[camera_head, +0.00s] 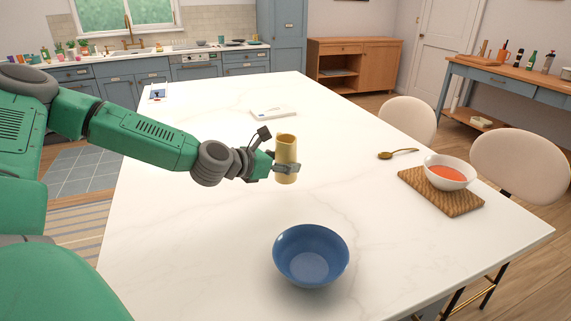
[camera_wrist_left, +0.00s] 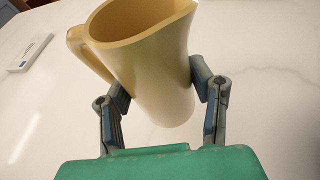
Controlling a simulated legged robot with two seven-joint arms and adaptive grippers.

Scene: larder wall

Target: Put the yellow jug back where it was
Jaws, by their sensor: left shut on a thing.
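The yellow jug (camera_head: 287,150) is upright over the middle of the white table in the head view. My left gripper (camera_head: 287,168) is shut on its lower body. The left wrist view shows the jug (camera_wrist_left: 150,60) between the two fingers of my left gripper (camera_wrist_left: 165,92), with its handle to the left and its open rim at the top. I cannot tell whether the jug's base touches the table. My right gripper is not in view.
A blue bowl (camera_head: 311,256) stands nearer on the white table (camera_head: 210,270). A white bowl of red soup (camera_head: 449,172) sits on a woven mat (camera_head: 425,192) at the right, near a spoon (camera_head: 398,153). A white box (camera_head: 273,113) lies behind the jug. The left front tabletop is clear.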

